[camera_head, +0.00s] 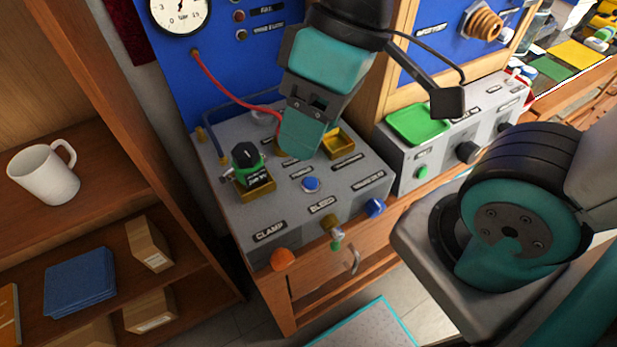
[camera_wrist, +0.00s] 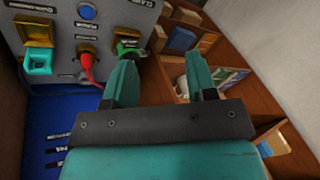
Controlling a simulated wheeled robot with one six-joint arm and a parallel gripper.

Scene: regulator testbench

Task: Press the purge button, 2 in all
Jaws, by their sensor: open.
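The blue round button (camera_head: 311,184) is on the grey top of the testbench (camera_head: 235,215), above the BLEED label. The small label beside it is hard to read; I take it as the purge button. It also shows at the top of the wrist view (camera_wrist: 87,11). My gripper (camera_head: 300,145) hangs over the back of the panel, behind the button and apart from it. In the wrist view my gripper (camera_wrist: 160,60) has its two teal fingers spread with nothing between them. I cannot tell whether the button is pressed.
A black-and-green regulator (camera_head: 248,165) stands in a yellow holder left of my gripper. A red hose (camera_head: 235,97) runs down to the panel. A yellow socket (camera_head: 343,146), an orange clamp knob (camera_head: 282,258) and a blue knob (camera_head: 375,207) surround the button. A shelf (camera_head: 195,240) stands left.

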